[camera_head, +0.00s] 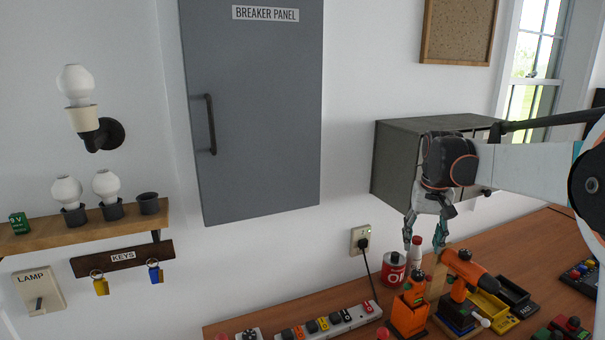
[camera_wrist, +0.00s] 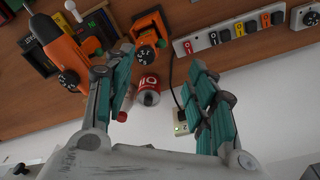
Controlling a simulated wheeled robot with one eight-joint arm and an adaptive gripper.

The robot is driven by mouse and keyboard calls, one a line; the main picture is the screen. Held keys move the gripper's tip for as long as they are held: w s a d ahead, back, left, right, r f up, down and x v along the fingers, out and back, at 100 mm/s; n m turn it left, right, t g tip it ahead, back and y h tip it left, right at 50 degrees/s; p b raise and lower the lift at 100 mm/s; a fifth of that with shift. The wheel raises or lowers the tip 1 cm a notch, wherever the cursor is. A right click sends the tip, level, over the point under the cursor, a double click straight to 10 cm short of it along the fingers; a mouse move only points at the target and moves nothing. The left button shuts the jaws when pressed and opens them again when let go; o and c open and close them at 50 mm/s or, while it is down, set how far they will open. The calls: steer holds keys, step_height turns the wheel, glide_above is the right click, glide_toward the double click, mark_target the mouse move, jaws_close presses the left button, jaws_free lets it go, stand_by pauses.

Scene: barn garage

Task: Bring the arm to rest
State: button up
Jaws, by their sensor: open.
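My gripper (camera_head: 424,232) hangs above the back of the workbench (camera_head: 525,255), pointing down, in the head view. Its two teal-padded fingers are apart with nothing between them. The wrist view shows the same open gripper (camera_wrist: 165,95), with a red can (camera_wrist: 148,92) behind the gap between the fingers, near the left one. My arm reaches in from the right edge of the head view. In that view the red can (camera_head: 394,268) stands on the bench just below and left of the fingertips, apart from them.
An orange drill (camera_head: 468,268), an orange device (camera_head: 410,308) and a red-and-white bottle (camera_head: 414,252) stand close under my gripper. A grey cabinet (camera_head: 400,160) hangs behind it. A power strip (camera_head: 330,322) lies at the bench's left. The wall left of my gripper carries a breaker panel (camera_head: 260,120).

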steer(key=s+a+f+n+t+b, duration=0.1)
steer(key=s+a+f+t+b, duration=0.2)
steer(key=s, duration=0.5)
steer(key=s+a+f+b, duration=0.1)
steer(key=s+a+b, duration=0.35)
steer(key=s, duration=0.45)
steer(key=s+a+f+n+t+b, duration=0.1)
steer(key=s+a+f+b, duration=0.1)
steer(key=s+f, duration=0.4)
steer(key=s+a+f+t+b, duration=0.2)
steer(key=s+f+b, duration=0.1)
steer(key=s+f, duration=0.3)
steer(key=shift+s+n, duration=0.35)
steer(key=shift+n, duration=0.05)
